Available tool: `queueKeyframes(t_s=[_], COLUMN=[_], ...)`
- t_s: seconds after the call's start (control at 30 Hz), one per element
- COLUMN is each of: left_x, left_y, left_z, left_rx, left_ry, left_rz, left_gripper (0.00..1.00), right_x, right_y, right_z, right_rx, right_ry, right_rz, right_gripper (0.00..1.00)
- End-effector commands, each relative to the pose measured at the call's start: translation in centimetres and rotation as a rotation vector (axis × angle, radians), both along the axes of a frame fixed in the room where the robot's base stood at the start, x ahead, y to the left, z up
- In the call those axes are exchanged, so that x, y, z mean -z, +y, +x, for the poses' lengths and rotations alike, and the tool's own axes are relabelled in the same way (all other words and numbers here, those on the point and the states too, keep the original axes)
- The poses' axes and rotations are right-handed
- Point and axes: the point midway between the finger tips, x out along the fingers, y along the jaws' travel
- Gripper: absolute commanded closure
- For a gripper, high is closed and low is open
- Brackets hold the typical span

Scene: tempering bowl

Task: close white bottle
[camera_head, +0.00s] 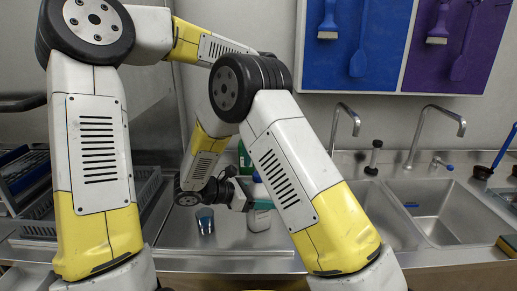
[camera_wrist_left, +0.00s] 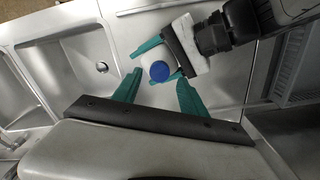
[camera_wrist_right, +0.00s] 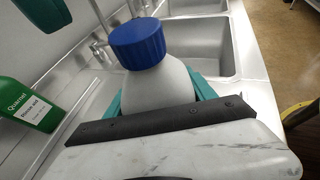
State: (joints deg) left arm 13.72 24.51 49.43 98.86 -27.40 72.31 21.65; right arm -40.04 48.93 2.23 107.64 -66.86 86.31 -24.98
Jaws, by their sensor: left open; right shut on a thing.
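The white bottle (camera_wrist_right: 168,88) stands upright, with a blue cap (camera_wrist_right: 138,43) sitting on its neck in the right wrist view. Whether the cap is tight cannot be told. My right gripper (camera_head: 262,203) is shut on the bottle's body from the left in the head view, where the bottle (camera_head: 259,221) is partly covered. My left gripper (camera_wrist_left: 160,78) is open, its teal fingers on either side of the blue cap (camera_wrist_left: 159,71) as seen in the left wrist view, without clear contact. In the head view the left gripper is hidden behind my right arm.
A green labelled bottle (camera_wrist_right: 27,105) stands close by, near the wall. A dark blue glass (camera_head: 205,221) stands left of the white bottle on the steel counter (camera_head: 180,232). Sinks (camera_head: 440,205) with taps lie right; a rack (camera_head: 145,190) lies left.

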Motion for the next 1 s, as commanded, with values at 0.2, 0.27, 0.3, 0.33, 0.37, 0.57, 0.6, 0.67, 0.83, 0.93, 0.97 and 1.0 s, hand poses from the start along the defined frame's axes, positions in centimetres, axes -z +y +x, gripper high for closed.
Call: queueKeyframes(t_s=[0.2, 0.27, 0.3, 0.33, 0.37, 0.57, 0.6, 0.67, 0.83, 0.93, 0.97, 1.0], left_x=[2.8, 3.3, 3.5, 3.6, 3.7, 3.7, 3.7, 3.7, 3.7, 3.7, 3.7, 3.7], left_y=[0.0, 0.0, 0.0, 0.0, -0.1, -0.1, 0.0, 0.0, 0.0, 0.0, 0.0, 0.0], left_z=[0.0, 0.0, 0.0, 0.0, 0.0, 0.0, 0.0, 0.0, 0.0, 0.0, 0.0, 0.0], left_rx=[0.0, 0.001, 0.001, 0.001, 0.001, 0.001, 0.001, 0.001, 0.001, 0.001, 0.001, 0.001], left_ry=[0.001, 0.0, 0.0, 0.001, 0.0, -0.001, -0.001, -0.001, -0.001, -0.001, -0.001, -0.001], left_rz=[-0.001, -0.001, -0.001, -0.002, -0.002, -0.001, -0.001, -0.001, -0.001, -0.001, -0.001, -0.001], left_gripper=[0.5, 0.5, 0.5, 0.5, 0.5, 0.5, 0.5, 0.56, 0.89, 1.0, 1.0, 1.0], right_x=[-0.1, -0.1, -0.1, -0.1, -0.1, -0.1, -0.1, -0.1, -0.1, -0.1, -0.1, -0.1], right_y=[0.0, 0.0, 0.0, 0.0, 0.0, 0.0, 0.0, 0.0, 0.0, 0.0, 0.0, 0.0], right_z=[0.0, 0.0, 0.0, 0.0, 0.0, 0.0, 0.0, 0.0, 0.0, 0.0, 0.0, 0.0], right_rx=[0.0, 0.0, 0.0, 0.0, 0.0, 0.0, 0.0, 0.0, 0.0, 0.0, 0.0, 0.0], right_ry=[-0.001, -0.001, -0.001, -0.001, -0.001, -0.001, -0.001, -0.001, -0.001, -0.001, -0.001, -0.001], right_rz=[-0.001, -0.001, -0.001, -0.001, -0.001, -0.001, -0.001, -0.001, -0.001, -0.001, -0.001, -0.001], right_gripper=[1.0, 1.0, 1.0, 1.0, 1.0, 1.0, 1.0, 1.0, 1.0, 1.0, 1.0, 1.0])
